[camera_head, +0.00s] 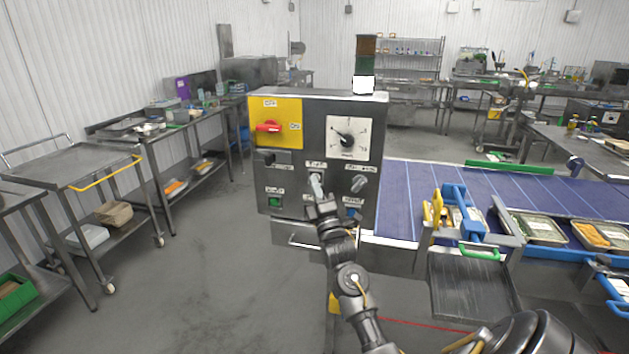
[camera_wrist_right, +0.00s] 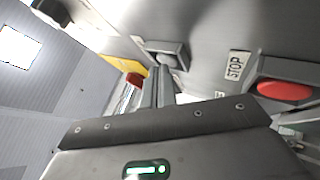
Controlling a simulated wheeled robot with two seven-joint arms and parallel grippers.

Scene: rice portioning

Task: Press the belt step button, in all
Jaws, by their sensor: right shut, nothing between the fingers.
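The grey control box (camera_head: 294,155) stands at the belt's near left end. Its lower face carries a green button (camera_head: 274,202), a small blue part (camera_head: 352,211) and two knob-like switches (camera_head: 317,183). The small labels are too blurred to read, so I cannot tell which control is the belt step button. My right gripper (camera_head: 323,208) is shut and empty in front of the lower middle of the panel, hiding part of it. Contact is not clear. In the right wrist view, a red button (camera_wrist_right: 285,92) beside a STOP label lies right of the shut fingers (camera_wrist_right: 165,86). My left gripper is out of view.
A red rotary switch (camera_head: 268,127) sits on a yellow plate, with a white dial (camera_head: 347,137) beside it. The blue belt (camera_head: 400,200) runs right, with filled trays (camera_head: 541,229) along it. Steel carts (camera_head: 85,165) stand left. Floor between is clear.

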